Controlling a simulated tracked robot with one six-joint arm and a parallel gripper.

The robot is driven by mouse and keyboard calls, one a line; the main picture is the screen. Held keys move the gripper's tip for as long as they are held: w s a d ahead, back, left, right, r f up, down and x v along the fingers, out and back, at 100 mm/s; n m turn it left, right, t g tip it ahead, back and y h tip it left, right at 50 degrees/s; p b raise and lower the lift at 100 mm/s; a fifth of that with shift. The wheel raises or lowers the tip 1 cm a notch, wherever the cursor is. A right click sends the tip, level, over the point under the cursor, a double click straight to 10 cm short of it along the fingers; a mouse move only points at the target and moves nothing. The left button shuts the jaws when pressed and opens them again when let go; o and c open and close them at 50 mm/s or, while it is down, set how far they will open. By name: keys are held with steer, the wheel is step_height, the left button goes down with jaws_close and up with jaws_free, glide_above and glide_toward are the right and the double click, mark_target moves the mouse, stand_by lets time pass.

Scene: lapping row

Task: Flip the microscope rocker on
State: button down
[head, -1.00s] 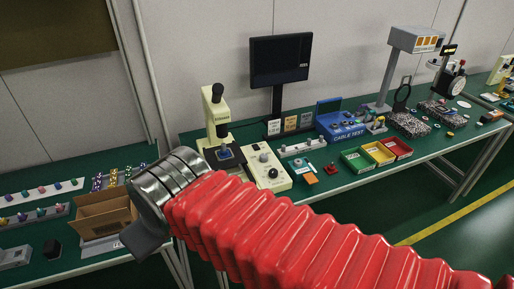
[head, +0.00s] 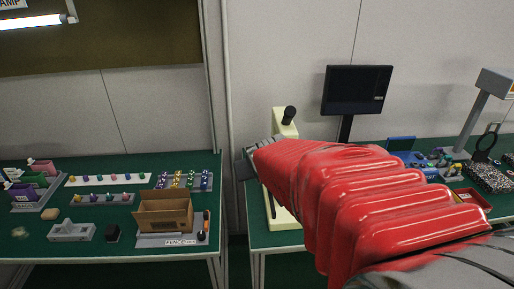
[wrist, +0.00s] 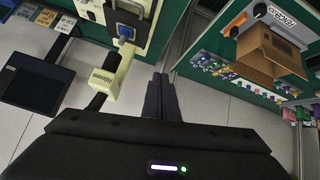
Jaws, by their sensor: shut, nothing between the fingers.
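The cream microscope (head: 284,121) stands at the left end of the right bench, with a black eyepiece on top. My red-sleeved arm hides its middle in the head view; part of its cream base shows below. In the wrist view the microscope (wrist: 113,79) is left of my fingers, with a blue piece (wrist: 125,32) on its dark stage. I cannot make out the rocker in either view. My gripper (wrist: 161,76) is shut and empty, apart from the microscope in the wrist picture. In the head view its grey end shows only partly, beside the microscope.
A monitor (head: 357,90) stands behind the right bench. The left bench holds an open cardboard box (head: 164,212), rows of coloured knobs and a grey fixture (head: 72,231). A narrow gap separates the benches. Bare floor shows between them in the wrist view.

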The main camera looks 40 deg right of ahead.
steer(key=w+d+f+m+t+h, duration=0.1)
steer(key=d+f, duration=0.3)
steer(key=d, duration=0.6)
steer(key=w+d+f+m+t+h, duration=0.1)
steer(key=w+d+f, duration=0.15)
steer(key=d, duration=0.75)
steer(key=s+d+f+t, duration=0.1)
steer(key=s+d+f, duration=0.5)
steer(key=d+f, duration=0.3)
steer(key=shift+s+d+f+m+t+h, duration=0.2)
steer(key=shift+s+d+m+t+h, duration=0.15)
steer(key=shift+d, duration=0.6)
steer(key=shift+w, duration=0.15)
steer(key=x, duration=0.9)
steer(key=shift+f, duration=0.15)
steer(key=f, duration=0.3)
steer(key=shift+w, duration=0.2)
steer(key=shift+s+f, duration=0.1)
steer(key=shift+f, duration=0.5)
